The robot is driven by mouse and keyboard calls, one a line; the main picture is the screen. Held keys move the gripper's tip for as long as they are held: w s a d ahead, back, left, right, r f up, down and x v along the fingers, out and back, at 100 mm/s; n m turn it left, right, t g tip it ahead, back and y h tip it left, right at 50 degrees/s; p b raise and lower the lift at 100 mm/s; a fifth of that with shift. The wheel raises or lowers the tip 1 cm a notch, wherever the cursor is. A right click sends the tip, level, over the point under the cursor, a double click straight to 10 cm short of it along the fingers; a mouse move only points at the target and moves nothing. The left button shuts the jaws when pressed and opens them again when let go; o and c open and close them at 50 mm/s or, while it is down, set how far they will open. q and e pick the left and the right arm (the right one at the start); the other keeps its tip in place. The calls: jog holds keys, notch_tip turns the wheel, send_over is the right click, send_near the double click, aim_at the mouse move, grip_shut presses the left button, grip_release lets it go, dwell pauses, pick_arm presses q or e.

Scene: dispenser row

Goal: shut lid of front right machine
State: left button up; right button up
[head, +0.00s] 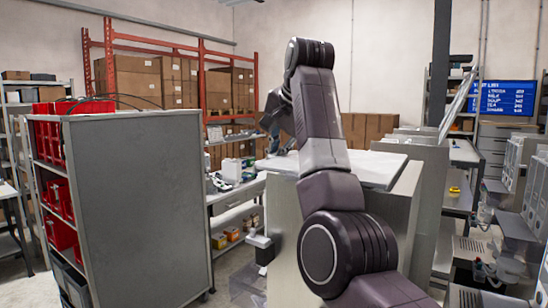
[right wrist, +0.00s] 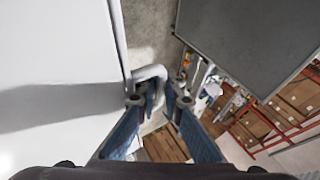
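The front right machine is a pale grey cabinet (head: 285,222) in the middle of the head view, partly hidden by my right arm. Its white lid (head: 385,168) shows as a broad panel on top; I cannot tell how far it is shut. In the right wrist view the white lid (right wrist: 55,60) fills the left side, with a pale bar handle (right wrist: 118,40) along its edge. My right gripper (right wrist: 160,101) has its fingers apart, and the handle's bent end lies at the fingertips. In the head view the right gripper (head: 272,115) is partly hidden behind my wrist. My left gripper is out of view.
A grey shelf unit (head: 145,205) with red bins stands at the left. Behind are a workbench (head: 236,194) with small items and orange racking (head: 201,75) with cartons. More machines (head: 510,210) line the right side. Bare floor shows between shelf and cabinet.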

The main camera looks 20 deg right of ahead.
jog(key=o, duration=0.4)
jog(key=shift+f, duration=0.15)
jog(key=shift+o, duration=0.2)
jog(key=shift+f, duration=0.1)
